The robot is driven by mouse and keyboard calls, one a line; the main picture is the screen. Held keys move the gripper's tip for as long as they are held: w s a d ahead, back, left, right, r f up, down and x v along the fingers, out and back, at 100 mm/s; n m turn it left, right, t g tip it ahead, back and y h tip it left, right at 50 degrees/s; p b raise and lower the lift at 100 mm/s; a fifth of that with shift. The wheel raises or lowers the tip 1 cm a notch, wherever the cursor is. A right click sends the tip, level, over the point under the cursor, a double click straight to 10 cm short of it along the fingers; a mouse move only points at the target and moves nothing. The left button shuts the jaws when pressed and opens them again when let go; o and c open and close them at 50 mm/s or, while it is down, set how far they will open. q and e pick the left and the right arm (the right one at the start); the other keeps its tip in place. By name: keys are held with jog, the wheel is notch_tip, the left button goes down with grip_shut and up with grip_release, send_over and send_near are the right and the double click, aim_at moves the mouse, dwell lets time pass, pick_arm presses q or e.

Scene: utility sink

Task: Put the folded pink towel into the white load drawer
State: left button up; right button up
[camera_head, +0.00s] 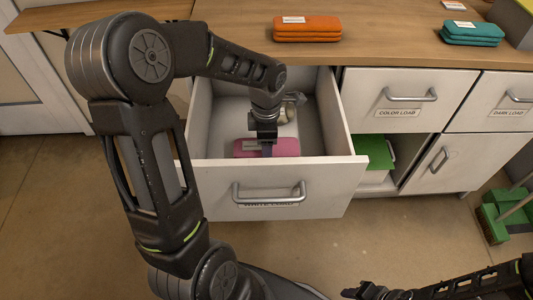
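The folded pink towel (285,148) lies low inside the open white load drawer (343,172), close behind its front panel, with a pale tag on its left part. The drawer label is partly covered by the drawer's handle. My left arm reaches over the drawer from the left, and my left gripper (266,148) points down at the towel's middle, overlapping it in the view. The fingertips are too hidden to tell whether they grip it. My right gripper (368,291) is low at the bottom edge, away from the drawer; its finger opening is not clear.
A small pale object (288,113) sits in the drawer behind the gripper. An orange folded towel (307,29) and teal towels (472,33) lie on the wooden counter (390,40). The color load drawer (408,92) and dark load drawer (505,98) are closed.

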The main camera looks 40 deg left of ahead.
pick_arm(q)
jog(key=shift+f, duration=1.7)
jog(key=shift+f+b, duration=0.1)
jog(key=shift+b, duration=0.25)
jog(key=shift+f, duration=0.15)
jog(key=o, duration=1.5)
jog(key=shift+c, duration=0.2)
jog(key=shift+r, duration=0.45)
notch_tip(320, 180, up, 12)
jog(key=shift+f+p, duration=0.2)
jog(key=shift+p, duration=0.9)
